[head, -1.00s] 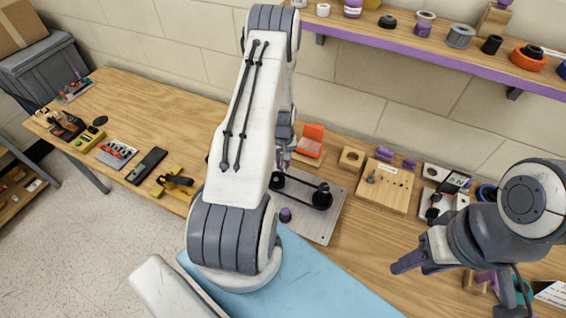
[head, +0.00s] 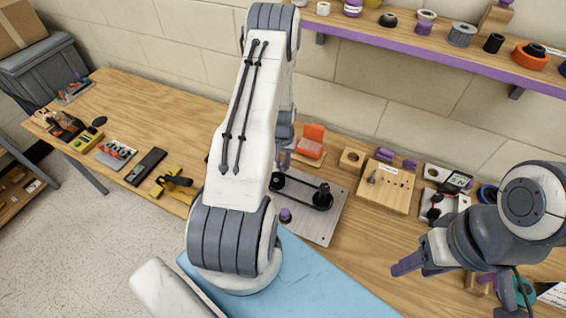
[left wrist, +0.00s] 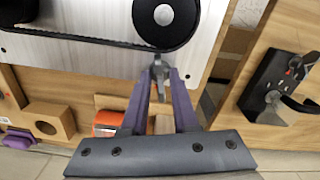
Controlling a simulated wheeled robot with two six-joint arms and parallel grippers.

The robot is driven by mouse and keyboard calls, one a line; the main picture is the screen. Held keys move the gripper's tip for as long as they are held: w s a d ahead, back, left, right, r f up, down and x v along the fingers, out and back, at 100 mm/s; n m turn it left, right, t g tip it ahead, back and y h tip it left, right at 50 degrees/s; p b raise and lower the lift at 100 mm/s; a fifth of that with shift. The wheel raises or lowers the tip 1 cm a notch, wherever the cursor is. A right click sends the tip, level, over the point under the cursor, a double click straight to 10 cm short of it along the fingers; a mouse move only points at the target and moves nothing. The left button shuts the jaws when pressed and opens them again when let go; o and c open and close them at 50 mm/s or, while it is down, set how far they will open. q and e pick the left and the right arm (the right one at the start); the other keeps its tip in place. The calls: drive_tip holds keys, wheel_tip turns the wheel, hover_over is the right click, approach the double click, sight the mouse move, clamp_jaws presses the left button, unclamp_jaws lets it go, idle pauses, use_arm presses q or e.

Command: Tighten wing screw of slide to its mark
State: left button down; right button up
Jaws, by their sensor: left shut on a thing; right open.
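A metal plate (head: 318,228) carries two dark pulleys joined by a black belt. It also shows in the left wrist view (left wrist: 100,56), with one large black pulley (left wrist: 166,20) at the top. My left gripper (left wrist: 159,77) is shut on a small grey wing screw (left wrist: 158,66) at the plate's edge, close beside that pulley. The fingertips cover part of the screw, and I cannot make out its mark. In the head view my left gripper (head: 283,160) is mostly hidden behind my own arm. My right gripper (head: 408,264) is open and empty over the right part of the bench.
An orange block (head: 311,140) stands behind the plate, and a wooden block with a hole (head: 352,159) is beside it. A wooden board (head: 384,190) and a meter (head: 456,181) lie to the right. A blue mat (head: 330,285) lies in front. A shelf (head: 450,58) hangs above.

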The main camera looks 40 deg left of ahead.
use_arm(q)
drive_tip(key=shift+s+m, duration=0.1)
drive_tip(key=shift+m, duration=1.7)
drive_tip(key=c, duration=0.9)
unclamp_jaws()
wheel_tip(320, 180, up, 7)
drive_tip(key=p, duration=0.4)
drive_tip(key=shift+r, duration=0.1)
